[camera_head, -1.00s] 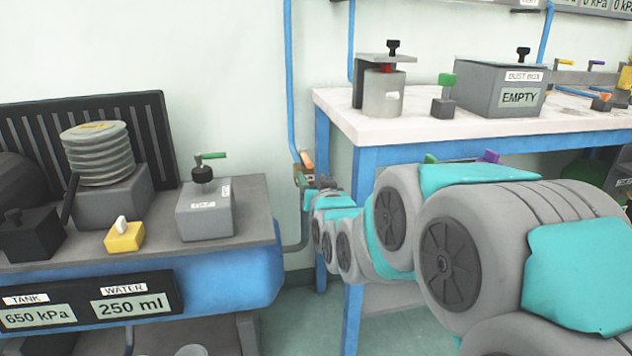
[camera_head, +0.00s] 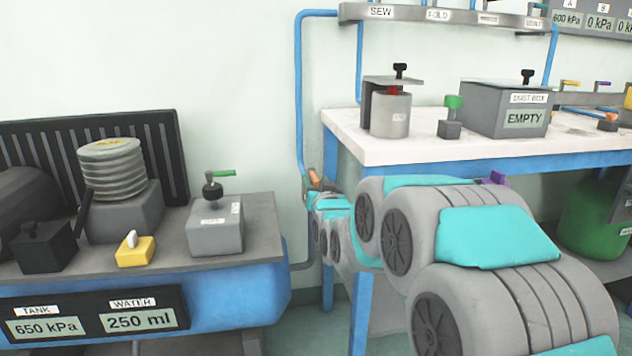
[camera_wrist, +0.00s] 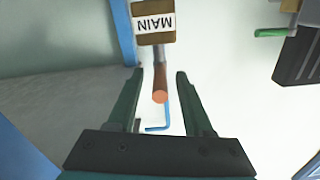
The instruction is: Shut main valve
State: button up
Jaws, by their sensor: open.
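The main valve has a brown block with a white "MAIN" label (camera_wrist: 153,22), seen upside down in the wrist view. A grey stem runs from the block to an orange handle (camera_wrist: 160,84). In the head view the orange handle (camera_head: 314,179) shows small by the blue pipe, between the two tables. My gripper (camera_wrist: 158,74) is open, one finger on each side of the handle, with a visible gap on both sides. Whether the handle lies fully between the fingers in depth, I cannot tell. In the head view my arm hides much of the valve and gripper.
A machine table (camera_head: 265,222) with a grey box and green lever (camera_head: 216,222) stands left of the valve. A white-topped table (camera_head: 365,149) stands to the right. A blue pipe (camera_head: 299,90) runs down the wall to the valve. The tank display reads 650 kPa.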

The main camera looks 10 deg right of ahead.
jog(key=shift+w, duration=0.2)
jog(key=shift+c, duration=0.4)
grip_shut()
dwell(0.9)
